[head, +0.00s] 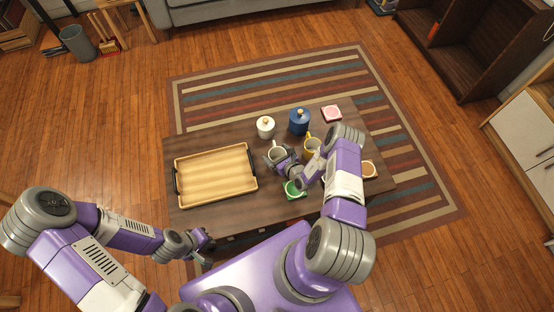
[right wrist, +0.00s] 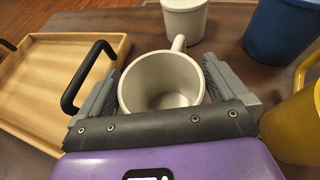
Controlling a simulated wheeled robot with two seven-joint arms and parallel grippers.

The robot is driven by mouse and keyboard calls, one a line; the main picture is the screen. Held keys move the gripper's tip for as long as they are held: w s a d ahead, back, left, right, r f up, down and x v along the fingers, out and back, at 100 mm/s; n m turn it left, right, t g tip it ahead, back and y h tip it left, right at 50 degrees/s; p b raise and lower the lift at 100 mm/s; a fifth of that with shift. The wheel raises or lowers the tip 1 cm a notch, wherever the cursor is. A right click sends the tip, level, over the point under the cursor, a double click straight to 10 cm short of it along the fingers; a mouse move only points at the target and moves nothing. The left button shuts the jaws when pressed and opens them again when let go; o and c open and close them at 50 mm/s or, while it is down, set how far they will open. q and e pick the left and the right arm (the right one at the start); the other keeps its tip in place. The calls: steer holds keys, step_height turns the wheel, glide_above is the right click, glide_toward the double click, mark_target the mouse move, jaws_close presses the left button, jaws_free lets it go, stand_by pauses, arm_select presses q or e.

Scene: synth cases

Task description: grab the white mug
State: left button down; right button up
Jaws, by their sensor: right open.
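The white mug (head: 277,152) stands upright and empty on the table, with my right gripper (head: 282,161) at its near side. In the right wrist view, the white mug (right wrist: 160,82) is between the fingers of the open right gripper (right wrist: 163,72). Its handle points away from the gripper, toward the far side. The left finger is close to the mug's wall; I cannot tell whether either finger touches it. My left gripper (head: 206,240) is low at the table's near edge, away from the mug; its jaws are too small to read.
A wooden tray (head: 179,163) with black handles lies left of the mug. A white lidded jar (head: 265,128) and blue jar (head: 299,123) stand behind it. A yellow mug (head: 312,147) is to the right and a green item (head: 292,189) nearer. A pink coaster (head: 331,114) lies farther back.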

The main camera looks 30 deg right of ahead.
steer(key=shift+w, duration=0.2)
steer(key=c, duration=1)
